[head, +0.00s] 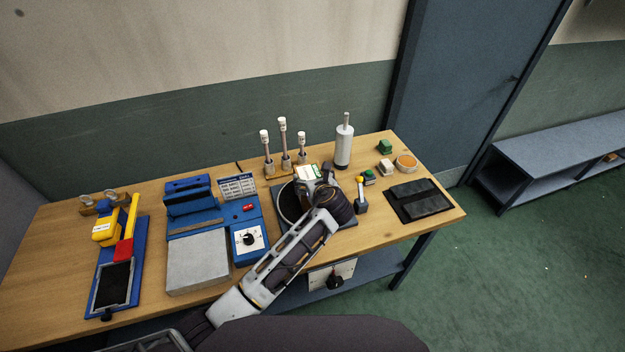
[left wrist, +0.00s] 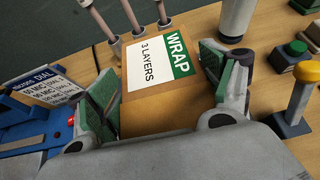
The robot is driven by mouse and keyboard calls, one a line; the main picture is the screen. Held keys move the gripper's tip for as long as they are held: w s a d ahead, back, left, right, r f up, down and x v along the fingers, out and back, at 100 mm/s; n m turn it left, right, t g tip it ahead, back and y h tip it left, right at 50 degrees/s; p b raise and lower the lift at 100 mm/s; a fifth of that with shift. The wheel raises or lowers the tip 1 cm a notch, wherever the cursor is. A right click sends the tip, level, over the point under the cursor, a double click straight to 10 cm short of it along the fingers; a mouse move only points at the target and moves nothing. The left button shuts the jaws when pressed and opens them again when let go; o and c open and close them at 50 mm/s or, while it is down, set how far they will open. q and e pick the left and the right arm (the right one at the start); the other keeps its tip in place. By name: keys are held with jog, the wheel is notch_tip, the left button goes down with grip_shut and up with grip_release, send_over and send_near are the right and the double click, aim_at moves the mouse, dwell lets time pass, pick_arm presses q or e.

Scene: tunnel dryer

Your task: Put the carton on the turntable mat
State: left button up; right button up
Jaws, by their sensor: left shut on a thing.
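The carton (left wrist: 165,82) is a brown box with a green and white label reading "WRAP 3 LAYERS". It sits between the green-padded fingers of my left gripper (left wrist: 165,100), which is shut on it. In the head view the carton's label (head: 307,171) shows at the fingertips of the left gripper (head: 312,178). The turntable mat (head: 290,206) is a dark round surface with a pale rim, partly hidden under my left gripper and forearm. The carton appears over its far side; I cannot tell whether it touches. My right gripper is not in view.
Behind the turntable stand white-topped posts (head: 283,140) and a tall grey cylinder (head: 344,145). A yellow-knobbed device (head: 361,196) is close on the right, with small blocks and a black pouch (head: 419,200) beyond. A blue sealer-like machine (head: 195,205) stands left.

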pick_arm(q)
jog(key=o, duration=2.1)
jog(key=shift+c, duration=0.2)
jog(key=shift+s, duration=0.1)
jog(key=b+v, duration=0.1)
jog(key=v, duration=1.1)
jog(key=shift+b, duration=0.35)
